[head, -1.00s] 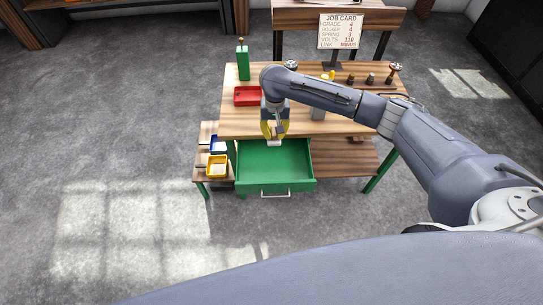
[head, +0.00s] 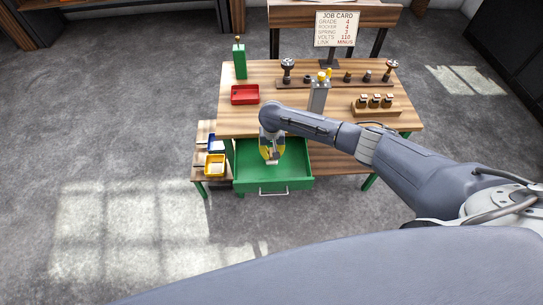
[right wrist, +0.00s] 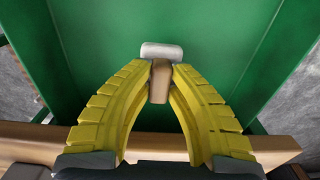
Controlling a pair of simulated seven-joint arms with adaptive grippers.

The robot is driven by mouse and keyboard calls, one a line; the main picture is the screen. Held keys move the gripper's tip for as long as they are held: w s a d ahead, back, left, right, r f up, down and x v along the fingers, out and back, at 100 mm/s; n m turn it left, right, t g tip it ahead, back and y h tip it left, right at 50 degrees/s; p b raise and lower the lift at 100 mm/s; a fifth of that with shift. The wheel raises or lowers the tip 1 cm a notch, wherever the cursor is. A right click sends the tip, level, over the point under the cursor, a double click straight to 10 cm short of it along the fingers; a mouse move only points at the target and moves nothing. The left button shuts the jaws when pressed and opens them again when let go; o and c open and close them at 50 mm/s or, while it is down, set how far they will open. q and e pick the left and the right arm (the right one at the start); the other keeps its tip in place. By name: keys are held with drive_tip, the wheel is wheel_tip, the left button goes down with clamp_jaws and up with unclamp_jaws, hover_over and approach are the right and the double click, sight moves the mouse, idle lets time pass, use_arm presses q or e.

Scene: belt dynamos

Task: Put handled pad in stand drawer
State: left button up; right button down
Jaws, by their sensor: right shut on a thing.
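The handled pad has a pale block and a brown wooden handle. It shows in the right wrist view (right wrist: 162,50) and as a small pale patch in the head view (head: 271,161). My right gripper (head: 270,157) points down with its yellow fingers shut on the handle. In the right wrist view the fingertips (right wrist: 160,68) sit on both sides of the handle. The green stand drawer (head: 297,172) is pulled open and looks empty. The pad is over or inside it; I cannot tell whether it touches the floor. My left gripper is not in view.
The wooden bench top (head: 235,118) lies behind the drawer. A yellow bin (head: 215,165) stands left of the drawer.

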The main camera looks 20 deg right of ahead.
drive_tip(key=shift+f, duration=1)
drive_tip(key=shift+f, duration=0.15)
drive_tip(key=c, duration=1.4)
unclamp_jaws()
drive_tip(key=shift+o, duration=0.2)
wheel_tip(320, 180, up, 12)
drive_tip(key=shift+r, duration=0.2)
drive_tip(key=shift+d, duration=0.1)
